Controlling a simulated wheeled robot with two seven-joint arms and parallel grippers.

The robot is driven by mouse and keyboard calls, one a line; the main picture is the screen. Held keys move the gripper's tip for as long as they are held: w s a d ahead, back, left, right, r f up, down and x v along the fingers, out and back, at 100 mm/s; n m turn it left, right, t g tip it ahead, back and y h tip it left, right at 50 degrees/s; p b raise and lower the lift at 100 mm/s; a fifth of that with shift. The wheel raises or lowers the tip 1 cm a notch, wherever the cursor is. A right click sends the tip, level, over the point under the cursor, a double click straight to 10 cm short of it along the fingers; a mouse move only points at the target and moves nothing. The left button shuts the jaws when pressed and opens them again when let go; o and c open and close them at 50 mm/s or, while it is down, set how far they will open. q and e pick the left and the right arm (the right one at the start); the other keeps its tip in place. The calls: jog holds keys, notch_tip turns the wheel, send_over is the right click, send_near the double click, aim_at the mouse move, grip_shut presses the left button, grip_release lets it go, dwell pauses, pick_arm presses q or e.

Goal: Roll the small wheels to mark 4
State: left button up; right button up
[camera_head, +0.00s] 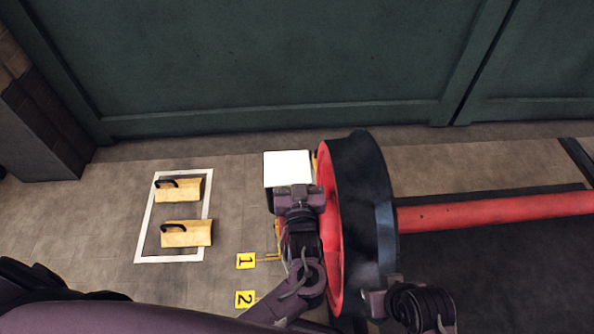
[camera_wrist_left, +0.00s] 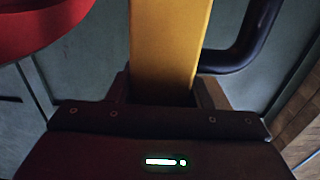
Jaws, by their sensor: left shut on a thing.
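The wheelset's near wheel (camera_head: 362,215), with a red face and black rim, stands upright, with a red axle (camera_head: 490,211) running right. My left gripper (camera_head: 297,192) is beside the wheel's red face. In the left wrist view its fingers (camera_wrist_left: 163,92) are shut on a yellow block (camera_wrist_left: 170,40) with a black handle (camera_wrist_left: 242,48); the red wheel (camera_wrist_left: 35,25) shows at upper left. In the head view the arm mostly hides that block. My right gripper (camera_head: 376,303) is by the wheel's lower right; its jaws are unclear. Mark 4 is not visible.
Yellow floor plates 1 (camera_head: 246,261) and 2 (camera_head: 245,299) lie left of the wheel. Two yellow chocks (camera_head: 178,190) (camera_head: 187,234) with black handles lie inside a white floor outline (camera_head: 141,225). A white box (camera_head: 287,168) is beyond my left gripper. A green wall (camera_head: 250,60) closes the back.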

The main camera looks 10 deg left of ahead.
pick_arm(q)
grip_shut()
jog(key=shift+s, duration=0.15)
jog(key=shift+s+d+f, duration=0.15)
jog(key=shift+s, duration=0.25)
jog(key=shift+s+d+p, duration=0.2)
jog(key=shift+s+p, duration=0.25)
jog(key=shift+s, duration=0.25)
jog(key=shift+s+d+f, duration=0.1)
jog(key=shift+s, duration=0.05)
